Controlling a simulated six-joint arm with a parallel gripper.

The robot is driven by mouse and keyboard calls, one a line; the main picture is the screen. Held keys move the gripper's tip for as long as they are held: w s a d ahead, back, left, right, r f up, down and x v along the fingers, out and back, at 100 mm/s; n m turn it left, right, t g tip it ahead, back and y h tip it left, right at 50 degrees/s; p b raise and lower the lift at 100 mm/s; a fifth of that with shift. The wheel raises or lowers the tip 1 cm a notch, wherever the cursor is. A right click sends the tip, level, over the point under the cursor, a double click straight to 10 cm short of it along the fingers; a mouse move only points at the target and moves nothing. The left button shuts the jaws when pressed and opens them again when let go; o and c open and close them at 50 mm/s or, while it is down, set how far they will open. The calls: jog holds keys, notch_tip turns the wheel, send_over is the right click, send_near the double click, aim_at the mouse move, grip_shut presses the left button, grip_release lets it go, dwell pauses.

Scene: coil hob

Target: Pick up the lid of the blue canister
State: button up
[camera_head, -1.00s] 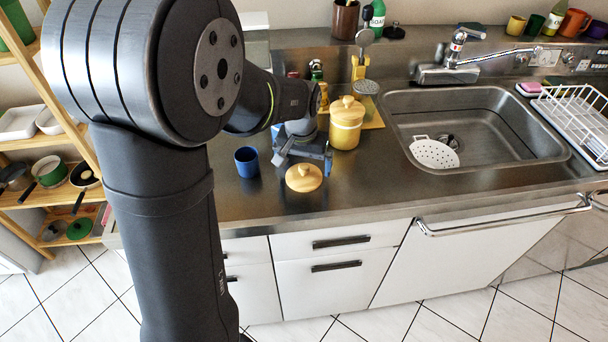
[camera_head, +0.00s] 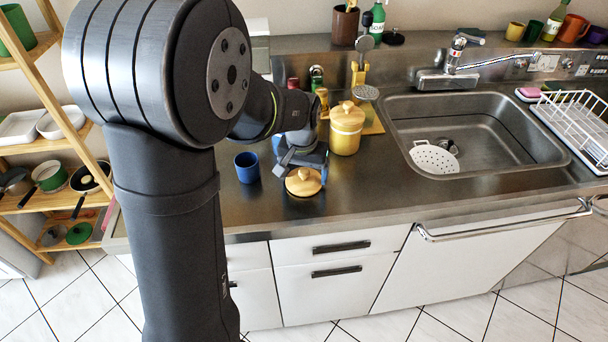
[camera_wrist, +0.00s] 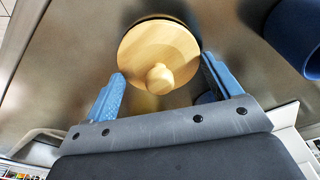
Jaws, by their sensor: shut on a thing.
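A round light-wood lid with a knob (camera_head: 303,182) is near the front of the counter. A lidded yellow canister (camera_head: 346,131) stands behind and to the right.
A blue cup (camera_head: 246,167) stands close on the left and also shows in the wrist view (camera_wrist: 298,36). The sink (camera_head: 480,125) with a white strainer (camera_head: 434,158) is to the right. A board with utensils is behind. The front counter right of the lid is clear.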

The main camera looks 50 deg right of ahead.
jog(key=shift+r, duration=0.45)
notch_tip(320, 180, up, 3)
jog(key=s+a+r, duration=0.1)
jog(key=s+r, duration=0.5)
jog(key=s, duration=0.5)
notch_tip(320, 180, up, 4)
jog(key=n, duration=0.2)
send_over(304, 169)
jog(key=s+d, duration=0.1)
jog(key=d, duration=0.4)
jog(key=w+d+r+n, duration=0.2)
jog(key=w+r+n, duration=0.1)
jog(key=w, duration=1)
notch_tip(304, 169, down, 6)
jog(key=shift+s+d, duration=0.2)
jog(key=shift+s, duration=0.05)
jog(key=shift+f, duration=0.25)
jog(key=o, duration=0.9)
jog(key=shift+c, duration=0.2)
